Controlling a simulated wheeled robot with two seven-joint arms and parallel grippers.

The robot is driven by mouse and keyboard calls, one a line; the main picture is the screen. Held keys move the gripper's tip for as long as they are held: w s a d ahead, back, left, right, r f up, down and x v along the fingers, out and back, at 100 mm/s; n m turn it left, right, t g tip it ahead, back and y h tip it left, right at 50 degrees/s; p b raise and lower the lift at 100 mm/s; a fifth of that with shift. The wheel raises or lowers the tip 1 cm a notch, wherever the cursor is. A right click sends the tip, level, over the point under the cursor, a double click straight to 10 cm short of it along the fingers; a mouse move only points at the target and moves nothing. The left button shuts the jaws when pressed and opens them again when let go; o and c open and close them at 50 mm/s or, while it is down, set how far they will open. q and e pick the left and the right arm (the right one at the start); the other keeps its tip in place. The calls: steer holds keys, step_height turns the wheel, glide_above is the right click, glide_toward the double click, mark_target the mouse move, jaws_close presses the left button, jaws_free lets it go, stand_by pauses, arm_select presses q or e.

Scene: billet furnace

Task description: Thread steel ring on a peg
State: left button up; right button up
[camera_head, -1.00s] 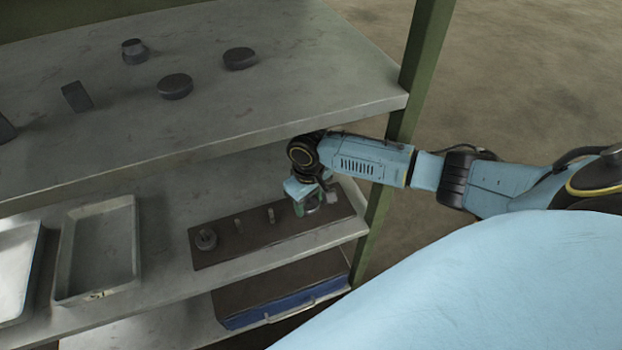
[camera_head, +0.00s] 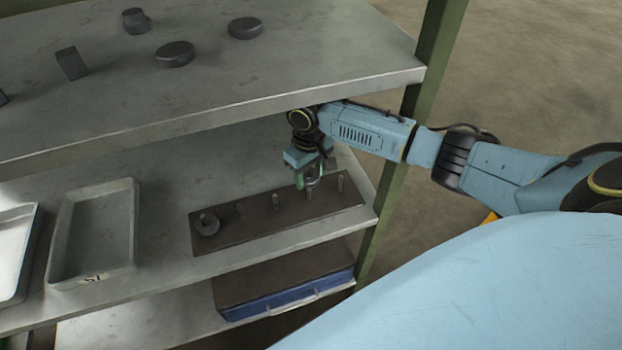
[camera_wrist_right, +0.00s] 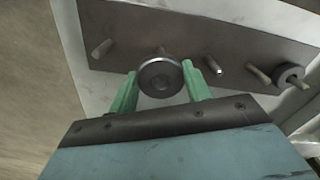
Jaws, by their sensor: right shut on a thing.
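A dark board (camera_head: 255,226) with a row of upright pegs lies on the middle shelf. My right gripper (camera_head: 313,181) is above the board's right half. In the right wrist view its green fingers (camera_wrist_right: 161,88) are shut on a steel ring (camera_wrist_right: 160,77), one finger on each side. A peg (camera_wrist_right: 161,50) shows just behind the held ring; whether it enters the hole I cannot tell. In the head view a peg (camera_head: 309,196) stands below the gripper. Another ring (camera_head: 207,225) sits around the leftmost peg. My left gripper is not in view.
The upper shelf (camera_head: 215,95) overhangs close above my right arm and carries several dark blocks and discs. A green post (camera_head: 393,180) stands right of the board. Grey trays (camera_head: 132,230) stand to the left. A blue-fronted box (camera_head: 285,300) lies on the shelf below.

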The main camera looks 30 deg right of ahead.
steer(key=shift+f+b, duration=0.4)
steer(key=shift+f, duration=0.85)
steer(key=o, duration=1.3)
steer(key=shift+f, duration=0.1)
step_height(320, 180, up, 8)
steer(key=p, duration=0.9)
steer(key=shift+f, duration=0.15)
